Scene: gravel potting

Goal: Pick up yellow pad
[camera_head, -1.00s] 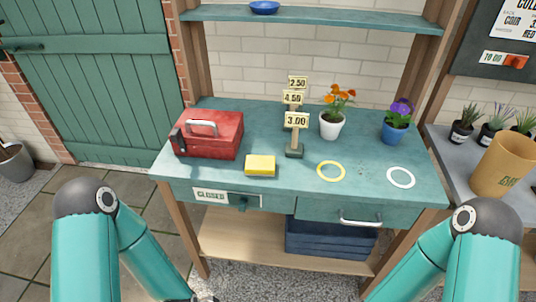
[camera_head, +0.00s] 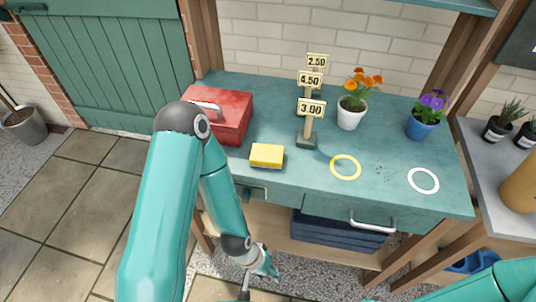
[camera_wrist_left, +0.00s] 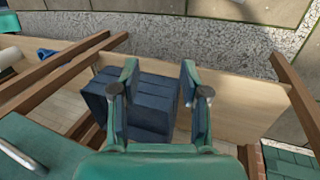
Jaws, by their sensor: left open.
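The yellow pad (camera_head: 267,155) lies flat on the teal bench top (camera_head: 300,172), near its front edge and just right of the red toolbox (camera_head: 236,118). My left gripper (camera_head: 258,282) is low in front of the bench, below the top and apart from the pad. In the left wrist view my left gripper (camera_wrist_left: 158,92) has its fingers spread with nothing between them; a dark blue crate shows beyond. The pad is not in the left wrist view. Only part of my right arm shows at the lower right; its gripper is out of view.
A price sign stand (camera_head: 307,138), orange flowers in a white pot (camera_head: 350,118) and purple flowers in a blue pot (camera_head: 422,128) stand on the bench. A yellow ring (camera_head: 345,167) and a white ring (camera_head: 423,180) lie to the right. The blue crate (camera_head: 335,232) sits below.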

